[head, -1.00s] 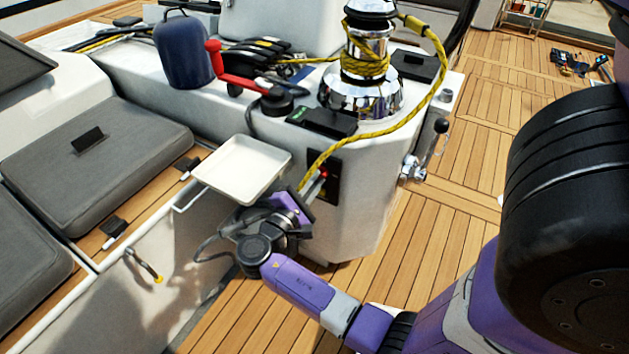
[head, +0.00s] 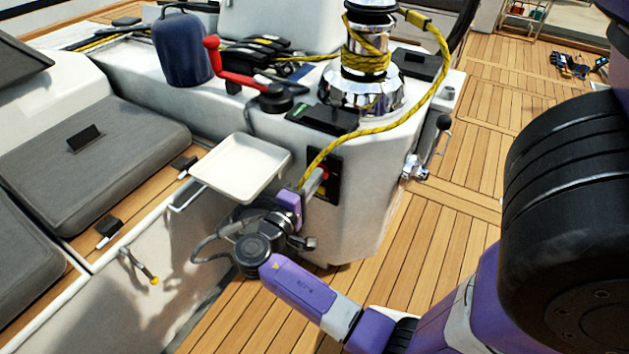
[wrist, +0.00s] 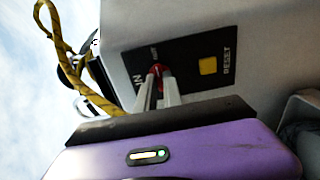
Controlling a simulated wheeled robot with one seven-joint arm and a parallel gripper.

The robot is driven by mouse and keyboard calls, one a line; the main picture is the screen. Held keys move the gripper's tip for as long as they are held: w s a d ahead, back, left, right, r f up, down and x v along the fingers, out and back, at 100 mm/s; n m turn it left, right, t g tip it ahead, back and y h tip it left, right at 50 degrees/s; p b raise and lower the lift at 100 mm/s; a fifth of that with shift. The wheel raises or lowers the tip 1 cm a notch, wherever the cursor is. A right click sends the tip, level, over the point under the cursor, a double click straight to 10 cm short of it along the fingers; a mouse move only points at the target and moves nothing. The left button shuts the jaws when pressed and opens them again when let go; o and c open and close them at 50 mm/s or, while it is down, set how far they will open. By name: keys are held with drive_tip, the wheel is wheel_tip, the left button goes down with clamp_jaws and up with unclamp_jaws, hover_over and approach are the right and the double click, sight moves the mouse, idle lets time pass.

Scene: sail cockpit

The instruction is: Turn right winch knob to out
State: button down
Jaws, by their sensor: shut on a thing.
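The right winch knob (wrist: 158,70) is small and red, on a black panel (wrist: 196,68) on the white console's side. My gripper (wrist: 158,84) is shut on the knob, one light finger at each side of it. The panel shows "IN" at its left end, "RESET" beside a yellow square at its right, and a small blurred label above the knob. In the head view my gripper (head: 314,182) reaches the panel (head: 331,176) from the left. The fingers hide most of the knob, so its exact pointing cannot be told.
A white tray (head: 241,166) juts out just above and left of my wrist. A yellow rope (head: 372,132) runs from the chrome winch (head: 362,95) down past the panel. A metal lever (head: 428,150) stands right of the console. Wooden deck (head: 440,215) lies clear to the right.

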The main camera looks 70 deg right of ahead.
drive_tip(key=shift+f, duration=0.1)
idle(0.3)
drive_tip(key=c, duration=1.5)
unclamp_jaws()
drive_tip(key=p+v, duration=0.1)
drive_tip(key=v, duration=0.7)
drive_tip(key=shift+s, duration=0.1)
